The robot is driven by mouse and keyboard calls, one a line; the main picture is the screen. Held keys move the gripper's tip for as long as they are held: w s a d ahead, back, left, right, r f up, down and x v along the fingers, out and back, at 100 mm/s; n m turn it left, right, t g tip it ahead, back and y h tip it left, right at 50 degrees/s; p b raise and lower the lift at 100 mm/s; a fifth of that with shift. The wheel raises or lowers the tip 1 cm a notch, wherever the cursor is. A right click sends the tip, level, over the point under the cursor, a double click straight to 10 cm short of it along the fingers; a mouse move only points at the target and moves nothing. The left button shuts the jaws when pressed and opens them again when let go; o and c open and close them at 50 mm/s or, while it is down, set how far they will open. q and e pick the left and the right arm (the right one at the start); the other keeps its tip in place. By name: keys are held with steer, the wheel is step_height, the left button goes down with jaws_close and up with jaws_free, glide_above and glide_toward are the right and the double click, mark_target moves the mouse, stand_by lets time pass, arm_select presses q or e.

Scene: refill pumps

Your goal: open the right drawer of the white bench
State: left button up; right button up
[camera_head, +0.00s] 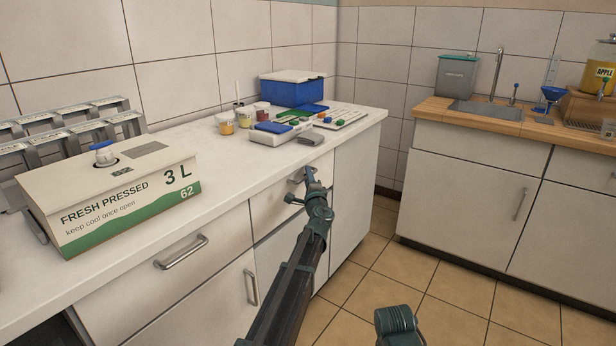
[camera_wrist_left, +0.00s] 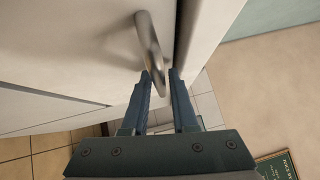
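The white bench (camera_head: 225,165) runs along the left wall. Its right drawer (camera_head: 277,207) looks closed, with a metal bar handle (camera_head: 294,181) that also shows in the left wrist view (camera_wrist_left: 148,38). My left gripper (camera_head: 303,186) is at this handle. In the left wrist view its two fingers (camera_wrist_left: 161,76) are apart, and the lower end of the handle lies at or between their tips. I cannot tell whether they touch it.
The left drawer has its own handle (camera_head: 182,252); a cupboard door handle (camera_head: 252,287) is below. A juice box (camera_head: 110,195), cups, a blue box (camera_head: 292,92) and a scale stand on the bench. A sink counter (camera_head: 470,112) is right. Tiled floor between is clear.

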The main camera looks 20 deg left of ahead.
arm_select(q)
jaws_close()
stand_by(1.4)
